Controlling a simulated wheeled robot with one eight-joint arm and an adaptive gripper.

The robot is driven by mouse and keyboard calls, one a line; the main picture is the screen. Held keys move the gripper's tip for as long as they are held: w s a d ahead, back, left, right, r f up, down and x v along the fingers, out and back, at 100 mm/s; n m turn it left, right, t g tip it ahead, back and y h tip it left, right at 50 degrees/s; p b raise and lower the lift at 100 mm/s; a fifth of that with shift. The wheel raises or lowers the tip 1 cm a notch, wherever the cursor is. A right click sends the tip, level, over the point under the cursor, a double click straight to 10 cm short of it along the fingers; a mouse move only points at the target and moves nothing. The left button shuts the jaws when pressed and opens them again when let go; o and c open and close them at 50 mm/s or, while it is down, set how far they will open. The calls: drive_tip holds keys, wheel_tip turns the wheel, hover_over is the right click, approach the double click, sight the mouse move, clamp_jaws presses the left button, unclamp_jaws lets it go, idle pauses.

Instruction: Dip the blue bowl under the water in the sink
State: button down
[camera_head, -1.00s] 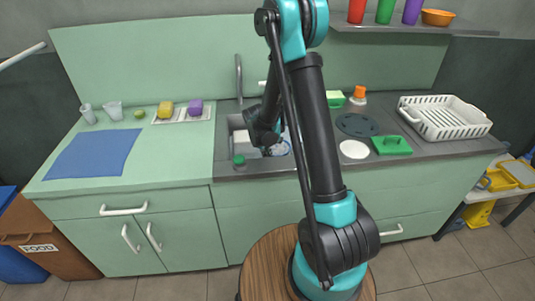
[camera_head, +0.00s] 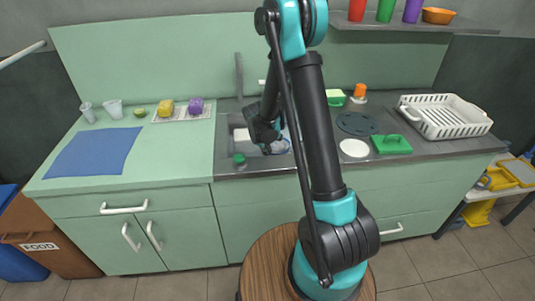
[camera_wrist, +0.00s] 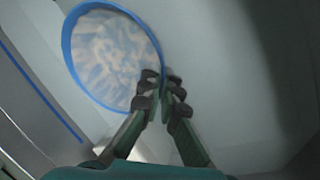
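The blue bowl (camera_wrist: 115,58) fills the upper left of the wrist view, with a blue rim and a mottled pale and brown inside. My gripper (camera_wrist: 163,92) has its fingertips closed around the bowl's near rim. In the head view the bowl (camera_head: 283,146) is a small pale-blue shape inside the sink (camera_head: 231,124), partly hidden behind my arm. My gripper is mostly hidden there. I cannot tell where the water surface lies against the bowl.
A green-topped item (camera_head: 239,159) stands at the sink's front edge. The faucet (camera_head: 239,77) rises behind the sink. A blue mat (camera_head: 92,151) lies left.

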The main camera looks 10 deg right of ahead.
drive_tip(key=shift+s, duration=0.4)
idle(2.7)
drive_tip(key=shift+w, duration=0.4)
wheel_tip(320, 180, up, 18)
drive_tip(key=shift+r, duration=0.15)
idle(2.1)
